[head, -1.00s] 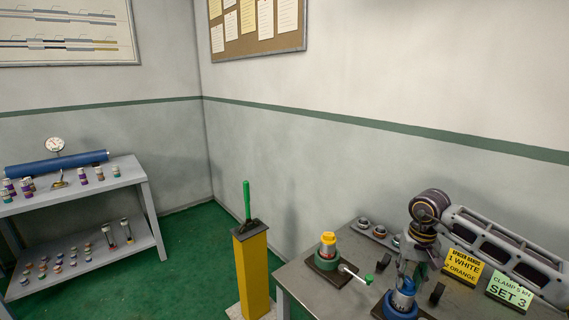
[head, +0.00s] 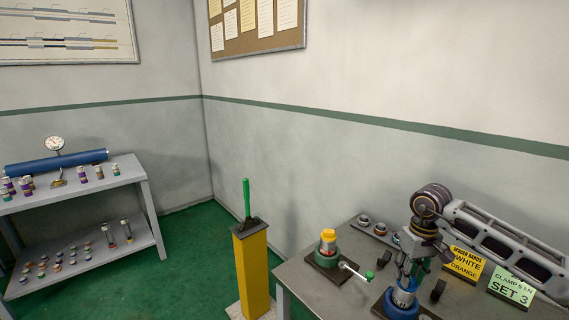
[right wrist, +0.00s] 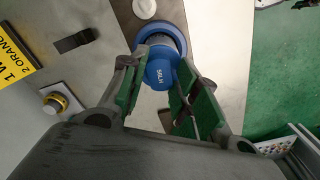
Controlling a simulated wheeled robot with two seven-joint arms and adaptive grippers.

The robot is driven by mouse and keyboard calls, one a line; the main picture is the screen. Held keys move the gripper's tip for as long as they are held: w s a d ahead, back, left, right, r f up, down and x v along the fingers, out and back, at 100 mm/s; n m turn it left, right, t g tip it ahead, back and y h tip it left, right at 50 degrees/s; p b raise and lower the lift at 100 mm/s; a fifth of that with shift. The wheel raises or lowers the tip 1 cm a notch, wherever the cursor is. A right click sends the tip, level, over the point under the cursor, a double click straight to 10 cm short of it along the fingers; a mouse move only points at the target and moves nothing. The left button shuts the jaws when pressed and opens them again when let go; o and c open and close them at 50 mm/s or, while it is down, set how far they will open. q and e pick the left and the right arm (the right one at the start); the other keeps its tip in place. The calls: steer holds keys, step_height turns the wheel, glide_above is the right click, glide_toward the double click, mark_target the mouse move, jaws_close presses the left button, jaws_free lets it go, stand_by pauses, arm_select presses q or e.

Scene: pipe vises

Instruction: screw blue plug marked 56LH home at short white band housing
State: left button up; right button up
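The blue plug marked 56LH (right wrist: 160,73) sits at the top of a housing in the blue vise (right wrist: 162,38), between my right gripper's fingers in the right wrist view. My right gripper (head: 408,277) points down over this vise (head: 402,306) at the table's front. In the right wrist view its green-padded fingers (right wrist: 163,80) stand apart on either side of the plug, with a gap visible on the right side. The plug (head: 408,285) is partly covered by the fingers in the head view. I cannot make out the housing's white band. My left gripper is out of view.
A yellow sign (head: 464,264) and a green SET 3 sign (head: 511,289) stand at right. A yellow post (head: 251,270) and a shelf of plugs (head: 80,189) stand farther left.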

steer(key=o, duration=0.4)
steer(key=shift+s+d+f, duration=0.1)
steer(key=shift+d+f, duration=0.05)
steer(key=shift+d, duration=0.15)
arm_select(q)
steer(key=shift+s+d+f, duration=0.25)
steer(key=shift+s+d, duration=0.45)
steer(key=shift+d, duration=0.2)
arm_select(e)
steer(key=shift+a, duration=0.15)
arm_select(q)
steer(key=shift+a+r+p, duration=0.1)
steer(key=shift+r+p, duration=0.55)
steer(key=shift+p, duration=0.05)
arm_select(e)
steer(key=shift+a+r, duration=0.2)
steer(key=shift+r, duration=1.05)
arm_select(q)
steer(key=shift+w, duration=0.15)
arm_select(e)
steer(key=shift+m, duration=0.3)
